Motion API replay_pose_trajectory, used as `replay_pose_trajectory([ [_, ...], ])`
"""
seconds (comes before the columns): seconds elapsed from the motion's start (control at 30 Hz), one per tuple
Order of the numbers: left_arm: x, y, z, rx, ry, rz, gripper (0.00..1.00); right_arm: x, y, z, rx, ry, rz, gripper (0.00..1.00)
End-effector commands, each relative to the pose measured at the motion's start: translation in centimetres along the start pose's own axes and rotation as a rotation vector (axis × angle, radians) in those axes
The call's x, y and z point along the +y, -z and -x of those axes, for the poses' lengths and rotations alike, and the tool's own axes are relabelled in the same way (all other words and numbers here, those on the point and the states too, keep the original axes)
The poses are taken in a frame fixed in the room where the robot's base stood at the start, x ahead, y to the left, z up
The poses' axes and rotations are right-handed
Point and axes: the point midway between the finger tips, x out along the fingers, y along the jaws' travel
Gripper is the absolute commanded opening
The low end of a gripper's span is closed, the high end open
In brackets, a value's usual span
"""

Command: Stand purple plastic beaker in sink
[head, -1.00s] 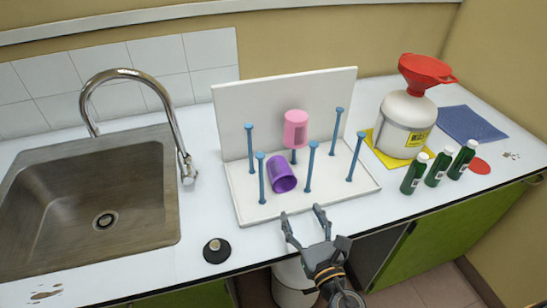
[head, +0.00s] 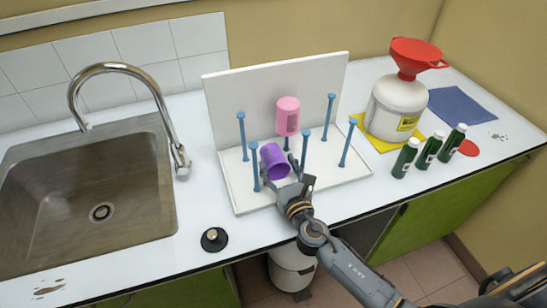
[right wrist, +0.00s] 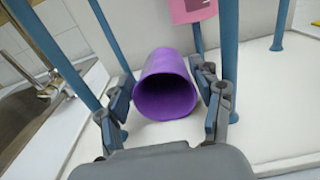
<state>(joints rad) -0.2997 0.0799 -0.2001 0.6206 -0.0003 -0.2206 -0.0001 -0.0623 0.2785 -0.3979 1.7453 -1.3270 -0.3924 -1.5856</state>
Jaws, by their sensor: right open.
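The purple plastic beaker (head: 274,160) lies tilted on its side on the white drying rack, between blue pegs. In the right wrist view the beaker (right wrist: 165,84) has its dark open mouth turned toward the camera. My right gripper (head: 287,178) reaches in at the beaker's mouth end. It is open, and its fingers (right wrist: 165,105) stand on either side of the beaker, with a gap still visible on the left. The metal sink (head: 80,200) is at the left of the head view and is empty. My left gripper is not in view.
A pink beaker (head: 288,116) hangs on a peg behind the purple one. Blue pegs (head: 254,165) stand close around my right gripper. A black stopper-like object (head: 214,239) lies between sink and rack. Green bottles (head: 430,149) and a white jug with a red funnel (head: 397,105) stand right.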

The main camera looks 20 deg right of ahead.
Motion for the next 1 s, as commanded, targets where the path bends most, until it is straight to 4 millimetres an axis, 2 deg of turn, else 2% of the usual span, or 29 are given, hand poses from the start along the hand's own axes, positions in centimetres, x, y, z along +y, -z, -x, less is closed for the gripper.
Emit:
replay_pose_trajectory([
  [0.1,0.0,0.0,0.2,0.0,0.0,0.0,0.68,0.0,-0.1,-1.8,-0.001,0.002,-0.001,0.66],
  [0.2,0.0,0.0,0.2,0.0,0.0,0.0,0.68,0.0,-0.1,-2.5,0.0,0.001,-0.001,0.66],
  [0.43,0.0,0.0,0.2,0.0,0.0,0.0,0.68,0.0,0.0,-2.6,0.0,0.0,-0.001,0.66],
  [0.47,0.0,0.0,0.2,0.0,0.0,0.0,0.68,0.0,0.0,-2.6,0.0,0.0,-0.001,0.61],
  [0.6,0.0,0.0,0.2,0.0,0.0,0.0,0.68,0.0,0.0,-2.6,0.0,0.001,-0.001,0.33],
  [0.77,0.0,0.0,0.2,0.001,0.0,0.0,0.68,0.0,0.0,-2.6,0.0,0.001,-0.001,0.31],
  [0.8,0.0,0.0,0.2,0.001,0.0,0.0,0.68,0.0,0.0,-2.6,0.0,0.001,-0.001,0.26],
  [1.0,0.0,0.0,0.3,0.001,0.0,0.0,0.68,0.0,0.0,-2.6,0.001,0.001,0.0,0.26],
])
